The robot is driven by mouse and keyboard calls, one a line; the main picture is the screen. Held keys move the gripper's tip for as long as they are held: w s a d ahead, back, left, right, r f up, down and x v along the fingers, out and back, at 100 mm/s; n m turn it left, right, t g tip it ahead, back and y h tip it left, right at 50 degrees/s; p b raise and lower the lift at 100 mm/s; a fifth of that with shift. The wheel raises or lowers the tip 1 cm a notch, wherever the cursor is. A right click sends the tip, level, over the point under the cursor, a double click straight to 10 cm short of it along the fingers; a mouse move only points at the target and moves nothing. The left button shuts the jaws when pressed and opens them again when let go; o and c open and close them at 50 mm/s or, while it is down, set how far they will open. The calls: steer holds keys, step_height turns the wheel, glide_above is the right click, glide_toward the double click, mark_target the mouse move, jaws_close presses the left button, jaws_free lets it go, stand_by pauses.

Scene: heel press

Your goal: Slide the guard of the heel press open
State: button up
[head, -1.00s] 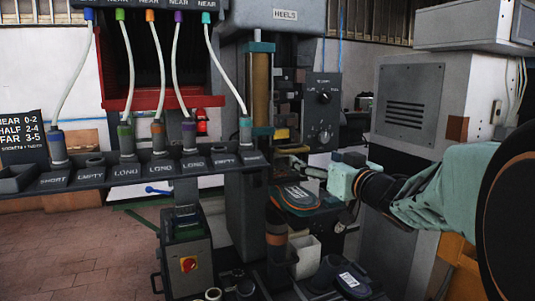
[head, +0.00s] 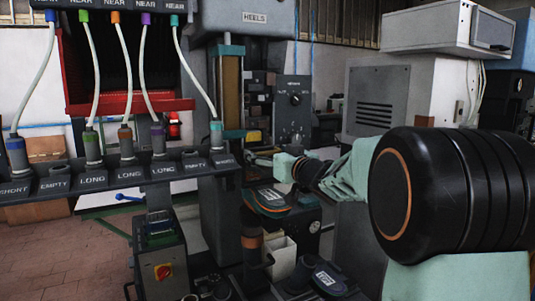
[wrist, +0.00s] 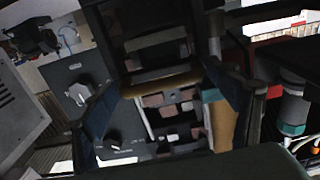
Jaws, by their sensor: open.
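The heel press (head: 268,40) stands in the middle of the head view, with a grey head marked HEELS and an amber column (head: 232,88) below it. I cannot make out its guard or the guard's handle with certainty. My gripper (head: 268,160) is at the right of the press, pointing left toward its working opening, partly lost against the dark machine. In the wrist view my gripper (wrist: 165,98) is open, its two dark fingers apart, with pale and dark blocks of the press opening (wrist: 175,108) showing between them. No contact is visible.
A control panel with knobs (head: 293,100) stands behind the gripper. Shoe parts (head: 268,200) lie on a low support below it. A rack of labelled tubes (head: 120,178) runs across the left, with a grey switch box (head: 160,265) beneath. A grey cabinet (head: 385,100) stands at right.

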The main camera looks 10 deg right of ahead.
steer(key=shift+c, duration=0.4)
steer(key=c, duration=1.3)
step_height(320, 180, up, 10)
steer(key=p, duration=0.9)
steer(key=shift+r+p, duration=0.15)
steer(key=shift+p, duration=0.15)
steer(key=shift+c, duration=0.2)
steer(key=o, duration=1.4)
steer(key=shift+d+f, duration=0.1)
steer(key=shift+f, duration=0.15)
steer(key=shift+s, duration=0.1)
steer(key=v, duration=1.2)
